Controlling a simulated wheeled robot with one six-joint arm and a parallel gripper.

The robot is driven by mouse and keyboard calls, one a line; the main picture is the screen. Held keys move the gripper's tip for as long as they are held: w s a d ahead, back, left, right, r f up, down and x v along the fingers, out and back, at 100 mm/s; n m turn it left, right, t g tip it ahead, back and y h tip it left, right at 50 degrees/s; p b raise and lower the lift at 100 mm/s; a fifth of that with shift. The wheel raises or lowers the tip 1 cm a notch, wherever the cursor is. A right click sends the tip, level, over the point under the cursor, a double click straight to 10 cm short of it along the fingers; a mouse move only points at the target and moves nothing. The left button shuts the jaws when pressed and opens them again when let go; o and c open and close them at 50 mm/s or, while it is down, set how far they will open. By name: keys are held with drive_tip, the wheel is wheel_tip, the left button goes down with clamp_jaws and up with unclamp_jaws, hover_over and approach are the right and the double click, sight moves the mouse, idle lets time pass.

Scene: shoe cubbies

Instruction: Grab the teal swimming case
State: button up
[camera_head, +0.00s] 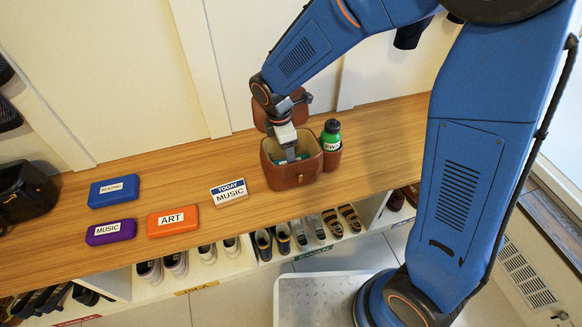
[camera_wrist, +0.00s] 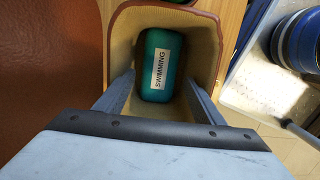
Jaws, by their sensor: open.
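The teal swimming case (camera_wrist: 158,62) lies inside an open brown leather bag (camera_wrist: 122,28), with a white label reading SWIMMING. In the head view the bag (camera_head: 290,176) stands on the wooden bench, and a bit of teal case (camera_head: 303,156) shows inside it, mostly hidden by my gripper. My gripper (camera_head: 291,158) points down into the bag's opening. In the wrist view my gripper's fingers (camera_wrist: 158,90) are apart, one on each side of the case's lower end. I cannot tell whether they touch it.
A green bottle (camera_head: 331,134) sits in the bag's right side pocket. Left on the bench (camera_head: 370,135) are blue (camera_head: 113,191), purple (camera_head: 110,232) and orange (camera_head: 172,221) cases and a TODAY MUSIC sign (camera_head: 229,192). Shoes fill the cubbies below; a translucent bin (camera_head: 312,300) stands on the floor.

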drive_tip(key=shift+w+d+f, duration=0.1)
drive_tip(key=shift+d+f, duration=0.1)
drive_tip(key=shift+f, duration=0.8)
drive_tip(key=shift+w+d+f, duration=0.1)
drive_tip(key=shift+d+f, duration=0.15)
drive_tip(key=shift+f, duration=0.7)
drive_tip(key=shift+w+d+f, duration=0.1)
drive_tip(key=shift+d+f, duration=0.1)
drive_tip(key=shift+f, duration=0.8)
drive_tip(key=c, duration=0.9)
drive_tip(key=shift+r, duration=0.1)
